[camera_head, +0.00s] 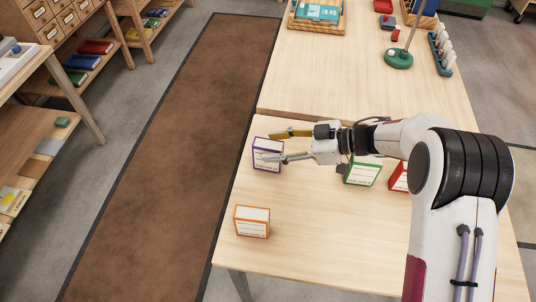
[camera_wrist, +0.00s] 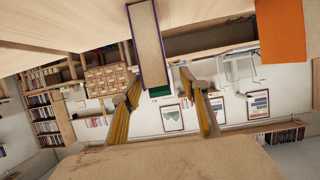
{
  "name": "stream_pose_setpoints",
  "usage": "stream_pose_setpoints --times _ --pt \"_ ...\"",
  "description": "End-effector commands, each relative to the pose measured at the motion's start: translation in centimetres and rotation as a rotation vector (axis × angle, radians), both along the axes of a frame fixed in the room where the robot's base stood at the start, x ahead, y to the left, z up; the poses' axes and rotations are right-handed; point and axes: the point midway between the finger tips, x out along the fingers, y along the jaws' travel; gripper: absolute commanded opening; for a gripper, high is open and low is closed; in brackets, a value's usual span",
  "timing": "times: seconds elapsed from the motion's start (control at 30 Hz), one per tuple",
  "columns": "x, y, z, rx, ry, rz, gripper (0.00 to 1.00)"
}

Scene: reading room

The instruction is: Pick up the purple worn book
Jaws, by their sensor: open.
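The purple worn book (camera_head: 267,155) stands upright near the left edge of the wooden table, with purple edges and a pale label. My gripper (camera_head: 276,146) is open beside it, coming from the right, with its two fingers on either side of the book's right part. In the wrist view the purple-edged book (camera_wrist: 149,45) rises at the top middle, seen along its pale page side. The open fingers of my gripper (camera_wrist: 163,88) spread below it to left and right. Whether a finger touches the book I cannot tell.
An orange book (camera_head: 252,221) stands nearer the front on the same table (camera_head: 330,235); it also shows in the wrist view (camera_wrist: 281,32). A green book (camera_head: 362,174) and a red book (camera_head: 399,178) stand to the right, partly behind my arm. The table's front middle is clear.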

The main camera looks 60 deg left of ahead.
Motion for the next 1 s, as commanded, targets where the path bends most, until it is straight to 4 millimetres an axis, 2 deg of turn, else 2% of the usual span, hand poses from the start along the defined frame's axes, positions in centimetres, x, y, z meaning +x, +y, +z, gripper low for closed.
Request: stream_pose_setpoints --times 0.27,0.6,1.0 --pt "-0.1 0.2 0.0 0.0 0.0 -0.001 0.44" --pt "-1.5 1.7 -0.9 0.001 -0.001 -0.001 0.44" --pt "-1.6 1.9 -1.0 0.001 -0.001 -0.001 0.44"
